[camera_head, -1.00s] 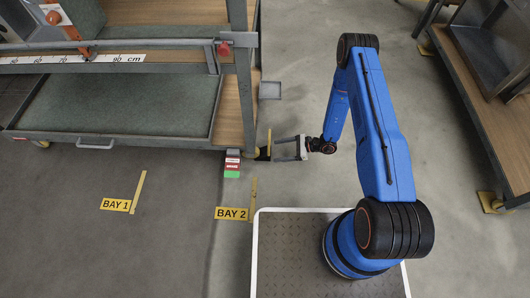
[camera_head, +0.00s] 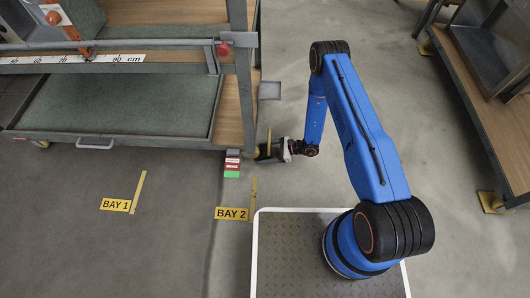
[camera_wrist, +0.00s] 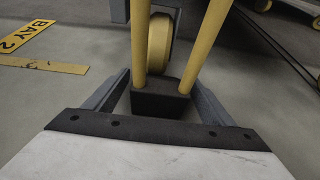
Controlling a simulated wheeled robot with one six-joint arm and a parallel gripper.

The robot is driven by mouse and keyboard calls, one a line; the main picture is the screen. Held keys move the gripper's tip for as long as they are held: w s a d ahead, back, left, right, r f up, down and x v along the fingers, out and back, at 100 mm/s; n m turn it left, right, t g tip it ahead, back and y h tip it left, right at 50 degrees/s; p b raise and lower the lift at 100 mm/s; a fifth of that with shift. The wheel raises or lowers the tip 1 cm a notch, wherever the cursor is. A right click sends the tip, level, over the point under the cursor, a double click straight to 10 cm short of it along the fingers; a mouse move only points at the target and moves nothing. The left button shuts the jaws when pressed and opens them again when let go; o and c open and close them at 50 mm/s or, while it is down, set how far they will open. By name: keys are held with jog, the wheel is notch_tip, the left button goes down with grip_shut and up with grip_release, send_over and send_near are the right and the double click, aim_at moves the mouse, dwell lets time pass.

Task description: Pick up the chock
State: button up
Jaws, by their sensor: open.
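The chock (camera_wrist: 160,102) is a dark block with two yellow bars rising from it, seen in the middle of the wrist view. It sits on the floor in front of a yellow caster wheel (camera_wrist: 158,42). My gripper (camera_wrist: 161,80) is open, with one finger on each side of the chock. I cannot tell whether the fingers touch it. In the head view, my gripper (camera_head: 272,152) is low at the cart's front right corner. The chock's yellow handle (camera_head: 269,138) shows there, and my gripper hides part of its block.
The cart (camera_head: 248,100) with green-lined shelves stands just left of my gripper. A red, white and green marker (camera_head: 232,165) and a BAY 2 label (camera_head: 231,213) are on the floor nearby. Another rack (camera_head: 480,120) stands at the right. The floor between is clear.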

jog(key=shift+c, duration=0.7)
grip_shut()
